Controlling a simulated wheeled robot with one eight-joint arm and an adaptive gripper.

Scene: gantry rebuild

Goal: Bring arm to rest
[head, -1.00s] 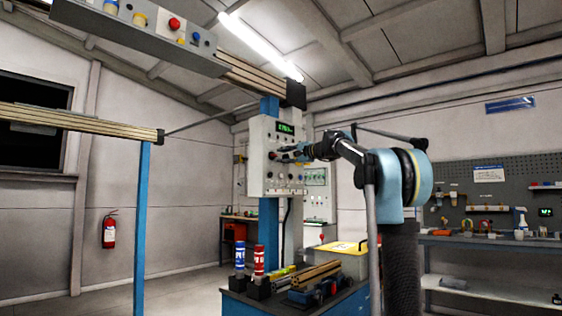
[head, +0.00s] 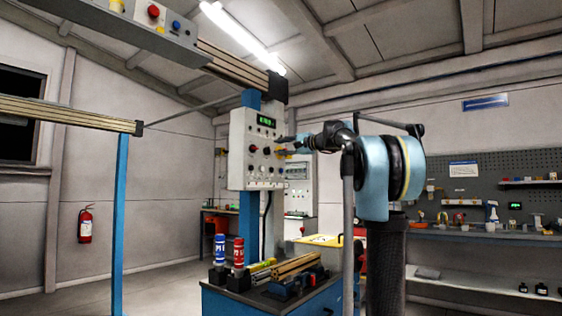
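My arm (head: 375,178) rises at the right of the head view, with its large light-blue shoulder joint nearest to me. Its dark far end reaches left, and my gripper (head: 284,146) shows small at the right edge of the control box. The gap between gripper and box cannot be judged. The fingers are too small and partly hidden by the arm to tell whether they are open or shut. I see no object held. The grey control box (head: 240,170) hangs on a blue post, with a green display, knobs and buttons.
A blue bench (head: 237,301) below the box carries a blue-banded bottle (head: 219,252), a red-banded bottle (head: 238,253) and rails. A gantry beam (head: 65,116) crosses at left. A shelf (head: 480,236) stands along the right wall. Open floor lies at left.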

